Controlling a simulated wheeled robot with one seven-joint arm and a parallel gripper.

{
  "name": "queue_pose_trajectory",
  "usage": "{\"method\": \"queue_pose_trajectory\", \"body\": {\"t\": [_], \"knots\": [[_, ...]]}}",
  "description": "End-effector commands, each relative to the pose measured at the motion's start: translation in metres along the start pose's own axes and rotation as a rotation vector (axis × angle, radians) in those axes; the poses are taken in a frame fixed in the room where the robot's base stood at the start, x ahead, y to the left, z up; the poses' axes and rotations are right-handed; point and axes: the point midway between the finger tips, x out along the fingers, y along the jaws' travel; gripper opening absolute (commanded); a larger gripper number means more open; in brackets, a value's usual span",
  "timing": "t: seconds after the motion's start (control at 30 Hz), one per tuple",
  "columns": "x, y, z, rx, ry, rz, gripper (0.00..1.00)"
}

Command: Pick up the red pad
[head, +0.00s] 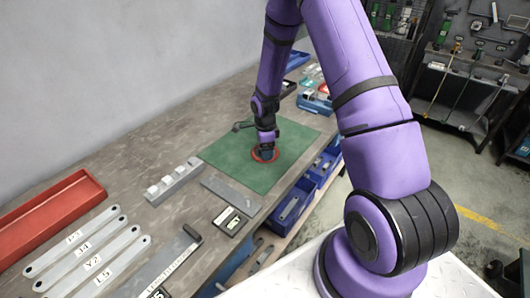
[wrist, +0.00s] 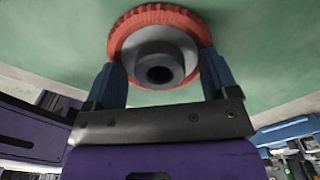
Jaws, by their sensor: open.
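The red pad (wrist: 160,15) is a round disc with a ribbed red rim and a grey hub with a dark hole at its centre. It lies on the green mat (head: 222,152), and in the head view its red rim (head: 277,156) shows around my gripper tip. My gripper (wrist: 160,72) is open, with one blue finger on each side of the grey hub in the wrist view. The fingers overlap the pad's lower edge in that view. I cannot tell whether they touch it. The head view shows my gripper (head: 266,152) pointing down over the pad, hiding its middle.
A grey block with white cubes (head: 174,184) and a flat grey bar (head: 230,190) lie left of the mat. A red tray (head: 50,222) and labelled metal strips (head: 72,240) are at the left. Blue bins (head: 291,208) hang along the bench's front edge.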

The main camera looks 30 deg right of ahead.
Motion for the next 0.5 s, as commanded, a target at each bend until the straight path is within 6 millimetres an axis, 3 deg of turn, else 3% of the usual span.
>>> {"method": "queue_pose_trajectory", "body": {"t": [0.2, 0.43, 0.5], "knots": [[0.0003, -0.0001, 0.0001, 0.000, 0.000, 0.000, 0.80], [0.0002, 0.0000, 0.0001, 0.000, 0.000, 0.000, 0.27], [0.0001, 0.0000, 0.0001, 0.000, 0.000, 0.000, 0.25]]}}
